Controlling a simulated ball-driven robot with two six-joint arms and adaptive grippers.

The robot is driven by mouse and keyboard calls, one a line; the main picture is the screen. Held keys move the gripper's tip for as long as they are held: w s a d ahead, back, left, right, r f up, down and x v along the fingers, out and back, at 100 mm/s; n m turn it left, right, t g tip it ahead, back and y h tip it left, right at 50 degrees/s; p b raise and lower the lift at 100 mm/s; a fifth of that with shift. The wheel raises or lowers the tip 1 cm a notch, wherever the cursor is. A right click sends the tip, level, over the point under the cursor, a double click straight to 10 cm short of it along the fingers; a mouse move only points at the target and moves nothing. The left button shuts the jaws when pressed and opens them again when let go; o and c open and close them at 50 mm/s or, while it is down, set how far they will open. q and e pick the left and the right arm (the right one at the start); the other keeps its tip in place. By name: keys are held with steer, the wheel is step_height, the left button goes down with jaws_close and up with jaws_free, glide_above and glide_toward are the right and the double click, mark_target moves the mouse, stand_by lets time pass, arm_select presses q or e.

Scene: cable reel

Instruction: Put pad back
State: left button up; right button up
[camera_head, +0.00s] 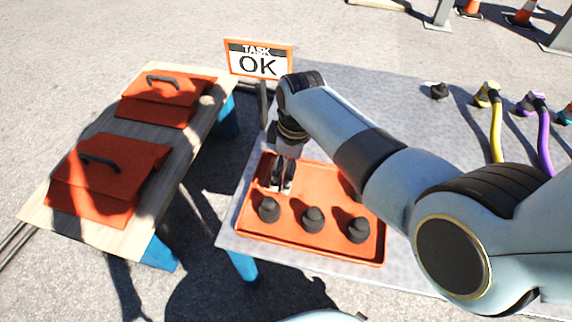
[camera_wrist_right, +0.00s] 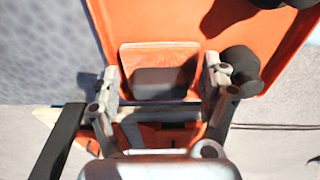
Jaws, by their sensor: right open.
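A flat orange pad-like square (camera_wrist_right: 160,52) with a pale edge lies in the orange tray in the right wrist view. My right gripper (camera_head: 282,186) points down over the tray's far left part in the head view. In the wrist view its open fingers (camera_wrist_right: 163,80) stand on either side of the square. I cannot tell whether they touch it. The orange tray (camera_head: 312,254) lies on the grey table and holds several black knobs, such as one at front left (camera_head: 268,208). My left gripper is out of view.
Two orange lidded boxes (camera_head: 110,165) sit on a wooden bench to the left. Yellow (camera_head: 494,130) and purple (camera_head: 543,135) cables lie at right. In the wrist view a black knob (camera_wrist_right: 240,62) is close beside one finger.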

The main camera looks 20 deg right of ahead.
step_height(320, 180, up, 12)
steer(key=d+p, duration=0.1)
steer(key=p, duration=0.4)
steer(key=shift+s, duration=0.45)
steer(key=shift+r, duration=0.1)
